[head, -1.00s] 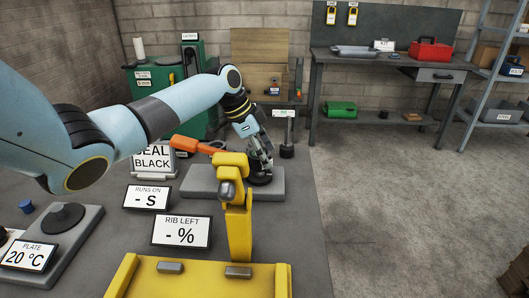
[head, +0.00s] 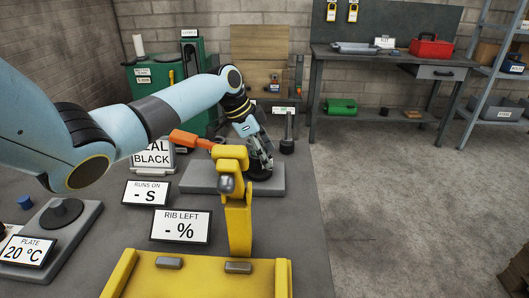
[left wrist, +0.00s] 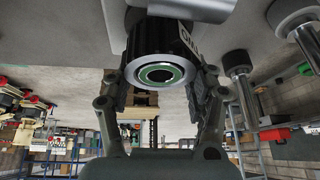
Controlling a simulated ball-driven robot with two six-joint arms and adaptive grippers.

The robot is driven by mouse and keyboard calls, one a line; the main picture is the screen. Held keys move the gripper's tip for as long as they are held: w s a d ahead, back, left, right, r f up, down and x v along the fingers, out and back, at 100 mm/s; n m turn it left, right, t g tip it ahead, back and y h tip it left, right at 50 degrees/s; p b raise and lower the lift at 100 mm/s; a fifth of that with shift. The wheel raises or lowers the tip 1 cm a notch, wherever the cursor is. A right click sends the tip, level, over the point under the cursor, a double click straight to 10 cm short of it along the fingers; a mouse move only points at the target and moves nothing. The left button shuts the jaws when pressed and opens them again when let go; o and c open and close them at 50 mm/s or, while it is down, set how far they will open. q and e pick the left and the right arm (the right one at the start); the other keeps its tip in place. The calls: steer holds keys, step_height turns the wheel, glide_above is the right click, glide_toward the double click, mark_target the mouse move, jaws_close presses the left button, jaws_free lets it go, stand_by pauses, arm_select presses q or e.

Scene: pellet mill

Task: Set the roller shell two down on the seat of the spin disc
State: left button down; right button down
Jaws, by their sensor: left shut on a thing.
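My left gripper (head: 262,165) is at the far part of the bench, low over a grey slab (head: 208,180). In the left wrist view its two fingers (left wrist: 163,95) are closed on the sides of a dark cylindrical roller shell (left wrist: 150,38). The shell has a bright metal rim and a green ring inside, and part of a white label shows on its side, not fully readable. In the head view the shell and the dark round part under the gripper blend together, so I cannot tell whether they touch. The spin disc's seat is not clearly visible. My right gripper is not in view.
A yellow fixture (head: 238,215) with an orange handle (head: 190,139) stands in front of the slab. Signs (head: 181,226) stand on the bench to the left, near a plate with a dark disc (head: 62,212). Open floor (head: 400,210) lies to the right.

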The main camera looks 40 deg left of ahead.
arm_select(q)
steer(key=shift+f+b, duration=0.45)
steer(key=shift+f, duration=0.15)
steer(key=shift+f, duration=0.15)
stand_by(0.5)
jaws_free()
stand_by(0.7)
